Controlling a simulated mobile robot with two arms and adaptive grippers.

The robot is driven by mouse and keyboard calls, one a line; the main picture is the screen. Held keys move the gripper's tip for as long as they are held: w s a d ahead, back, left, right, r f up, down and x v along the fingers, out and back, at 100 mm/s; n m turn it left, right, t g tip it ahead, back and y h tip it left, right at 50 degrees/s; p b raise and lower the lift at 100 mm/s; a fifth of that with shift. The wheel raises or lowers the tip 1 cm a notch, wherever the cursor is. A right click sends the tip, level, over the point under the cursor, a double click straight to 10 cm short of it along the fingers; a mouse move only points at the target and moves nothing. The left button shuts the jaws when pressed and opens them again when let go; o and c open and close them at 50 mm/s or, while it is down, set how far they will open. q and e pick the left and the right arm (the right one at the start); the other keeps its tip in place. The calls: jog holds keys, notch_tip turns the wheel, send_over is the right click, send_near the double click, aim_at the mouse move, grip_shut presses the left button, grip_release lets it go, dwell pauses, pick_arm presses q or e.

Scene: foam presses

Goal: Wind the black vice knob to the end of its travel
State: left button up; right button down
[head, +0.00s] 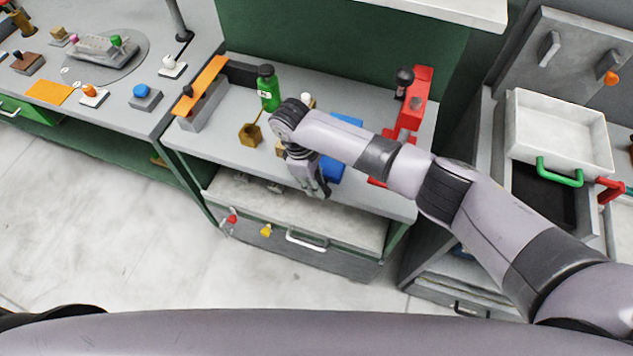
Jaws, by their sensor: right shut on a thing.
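The blue vice (333,168) stands near the front edge of the grey bench, partly covered by my right arm. My right gripper (321,193) points down at the front of the vice, at the bench's front edge. Its fingers are shut on the black vice knob, which they hide almost wholly, so I cannot tell how far it is wound. My left gripper is not in view.
A green bottle (268,90) and a small brass-coloured box (250,134) stand to the left. A drawer handle (306,240) lies below.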

jog(key=c, duration=1.7)
grip_release()
jog(key=shift+r, duration=0.1)
jog(key=v, duration=1.1)
jog(key=shift+a+r, duration=0.2)
jog(key=shift+r, duration=0.2)
